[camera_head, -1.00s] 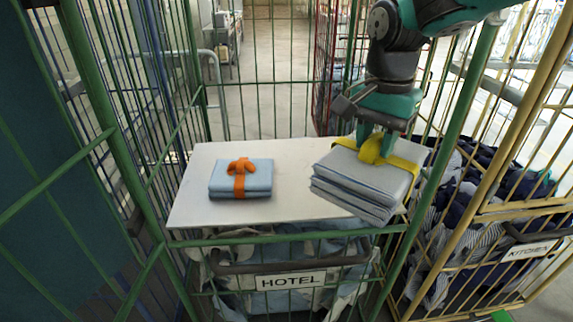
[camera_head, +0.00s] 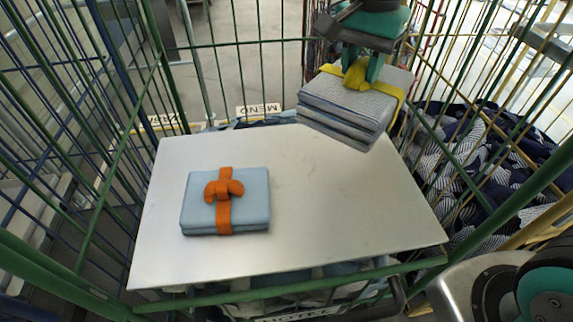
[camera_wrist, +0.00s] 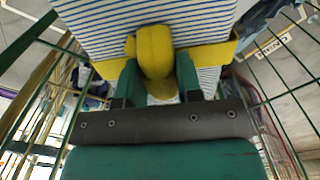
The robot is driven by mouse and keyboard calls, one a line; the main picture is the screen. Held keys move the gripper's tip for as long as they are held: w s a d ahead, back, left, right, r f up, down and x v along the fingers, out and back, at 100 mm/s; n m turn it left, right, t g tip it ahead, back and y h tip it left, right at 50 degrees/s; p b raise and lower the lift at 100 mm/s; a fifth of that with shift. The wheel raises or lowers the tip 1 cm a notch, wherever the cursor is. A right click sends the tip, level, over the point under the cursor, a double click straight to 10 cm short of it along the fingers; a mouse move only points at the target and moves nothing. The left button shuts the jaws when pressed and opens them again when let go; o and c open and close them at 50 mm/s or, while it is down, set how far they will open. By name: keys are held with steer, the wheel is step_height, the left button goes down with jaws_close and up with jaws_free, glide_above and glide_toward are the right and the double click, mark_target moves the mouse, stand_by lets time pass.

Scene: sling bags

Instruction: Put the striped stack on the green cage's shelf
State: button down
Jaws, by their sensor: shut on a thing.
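The striped stack (camera_head: 345,108) is folded grey-white cloth with thin stripes and a yellow band tied in a knot. My gripper (camera_head: 361,70) is shut on the yellow knot from above and holds the stack slightly tilted at the back right of the shelf. In the wrist view the knot (camera_wrist: 154,55) sits between the fingers, with the striped cloth (camera_wrist: 95,25) beyond. The white shelf (camera_head: 330,220) lies inside the green cage (camera_head: 95,200). I cannot tell for sure whether the stack's underside touches the shelf; it appears above it.
A light blue stack with an orange band (camera_head: 250,205) lies on the shelf's left half. The shelf's middle and right front are bare. Green bars surround the shelf. A yellow cage with dark and striped laundry (camera_head: 480,160) stands at the right.

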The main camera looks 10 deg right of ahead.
mark_target(365, 110)
step_height(365, 110, down, 20)
steer(key=p, duration=0.3)
steer(key=shift+w, duration=0.1)
steer(key=c, duration=0.8)
jaws_free()
steer(key=shift+f, duration=0.1)
